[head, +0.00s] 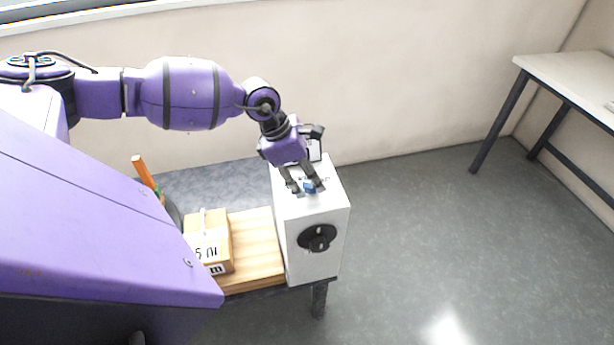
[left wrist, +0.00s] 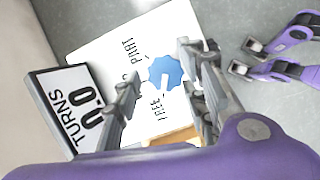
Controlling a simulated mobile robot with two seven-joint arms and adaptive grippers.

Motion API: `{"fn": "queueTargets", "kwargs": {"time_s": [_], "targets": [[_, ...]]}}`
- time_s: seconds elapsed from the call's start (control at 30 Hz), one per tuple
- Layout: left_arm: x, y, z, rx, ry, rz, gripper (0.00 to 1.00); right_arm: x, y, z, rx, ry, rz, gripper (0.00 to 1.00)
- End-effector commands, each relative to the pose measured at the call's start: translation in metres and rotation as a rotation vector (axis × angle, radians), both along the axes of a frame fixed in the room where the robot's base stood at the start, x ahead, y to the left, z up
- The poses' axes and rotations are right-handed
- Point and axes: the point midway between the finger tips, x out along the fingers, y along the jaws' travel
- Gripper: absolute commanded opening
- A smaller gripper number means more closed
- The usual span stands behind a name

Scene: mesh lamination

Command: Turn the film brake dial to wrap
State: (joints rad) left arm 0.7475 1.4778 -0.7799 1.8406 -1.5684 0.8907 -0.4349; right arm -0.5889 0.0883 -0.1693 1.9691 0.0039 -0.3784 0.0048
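The blue film brake dial (left wrist: 165,73) sits on the white top of a box-shaped machine (head: 318,262). Its white mark points towards the label FREE (left wrist: 159,107). The label PART (left wrist: 136,48) is on another side; a further label is mostly hidden behind a finger. My left gripper (head: 305,188) is above the dial, pointing down. Its fingers are apart on either side of the dial, with a gap wider than the dial; contact is not clear. The dial also shows small in the head view (head: 310,187). My right gripper (left wrist: 247,57) shows in the left wrist view, open and empty.
A display reading TURNS 0.0 (left wrist: 72,103) stands beside the dial. A black round knob (head: 317,238) is on the machine's front. A cardboard box (head: 208,240) sits on a wooden board (head: 256,250) to the left. Another table (head: 580,75) stands at right; open floor lies between.

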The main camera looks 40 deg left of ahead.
Motion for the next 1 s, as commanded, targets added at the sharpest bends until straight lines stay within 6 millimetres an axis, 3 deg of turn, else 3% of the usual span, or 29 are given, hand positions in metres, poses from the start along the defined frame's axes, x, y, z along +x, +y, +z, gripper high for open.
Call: {"fn": "queueTargets", "kwargs": {"time_s": [0.07,0.37,0.73,1.0], "targets": [[0.000,0.000,0.000,0.000,0.000,0.000,0.39,-0.001,-0.001,0.000,-0.003,0.001,0.002,0.40],[0.001,0.000,0.001,0.000,-0.002,0.001,0.01,-0.001,-0.001,-0.001,-0.003,0.002,0.002,0.40],[0.003,0.002,0.000,0.002,-0.006,-0.051,0.00,-0.004,0.005,-0.007,0.009,0.010,-0.008,0.40],[0.007,0.002,-0.002,0.004,-0.007,-0.231,0.00,-0.012,-0.001,-0.023,-0.001,0.022,-0.012,0.40]]}}
